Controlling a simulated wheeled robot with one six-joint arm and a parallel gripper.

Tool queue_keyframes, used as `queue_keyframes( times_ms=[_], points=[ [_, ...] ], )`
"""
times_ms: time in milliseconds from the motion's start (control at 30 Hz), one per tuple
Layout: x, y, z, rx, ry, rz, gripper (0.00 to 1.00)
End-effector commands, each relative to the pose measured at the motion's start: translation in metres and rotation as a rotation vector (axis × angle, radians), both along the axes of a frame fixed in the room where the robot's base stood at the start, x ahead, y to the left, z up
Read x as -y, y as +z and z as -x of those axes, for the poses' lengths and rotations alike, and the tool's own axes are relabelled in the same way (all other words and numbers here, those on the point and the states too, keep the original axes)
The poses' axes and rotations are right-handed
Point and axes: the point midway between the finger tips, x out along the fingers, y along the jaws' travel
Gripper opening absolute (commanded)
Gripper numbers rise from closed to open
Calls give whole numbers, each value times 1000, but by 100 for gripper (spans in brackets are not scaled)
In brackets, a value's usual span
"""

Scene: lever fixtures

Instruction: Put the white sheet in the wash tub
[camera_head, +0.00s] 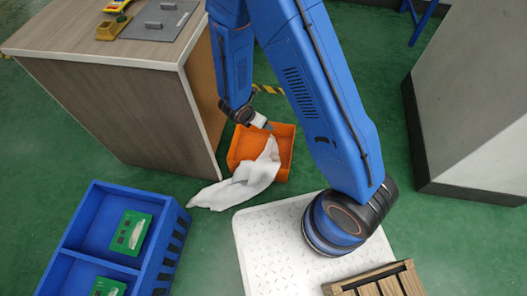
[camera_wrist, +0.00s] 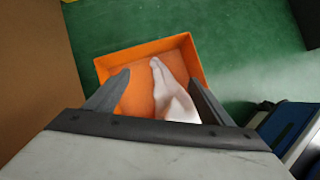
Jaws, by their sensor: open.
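The white sheet (camera_head: 240,186) is draped over the near rim of the orange wash tub (camera_head: 284,150). One end lies inside the tub and the other end trails on the green floor to the left. In the wrist view the sheet (camera_wrist: 170,97) lies partly inside the tub (camera_wrist: 143,49), its lower part hidden behind my gripper (camera_wrist: 160,85). The fingers are spread apart and the sheet shows between and beyond them.
A wood-sided cabinet (camera_head: 120,110) stands left of the tub. A blue divided crate (camera_head: 75,240) holding green items is at the lower left. A wooden crate (camera_head: 375,283) is at the lower right, and a grey block (camera_head: 475,120) stands at the right.

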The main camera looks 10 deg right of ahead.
Motion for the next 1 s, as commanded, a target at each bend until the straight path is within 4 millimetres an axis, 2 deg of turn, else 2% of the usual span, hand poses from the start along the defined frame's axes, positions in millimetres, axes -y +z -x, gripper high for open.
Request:
queue_keyframes(
  times_ms=[167, 633, 1000],
  points=[
    [0, 2, 0, -4, -2, -7, 75],
    [-6, 32, 5, -120, -4, -148, 75],
    [-10, 46, 8, -182, -3, -219, 75]
  ],
)
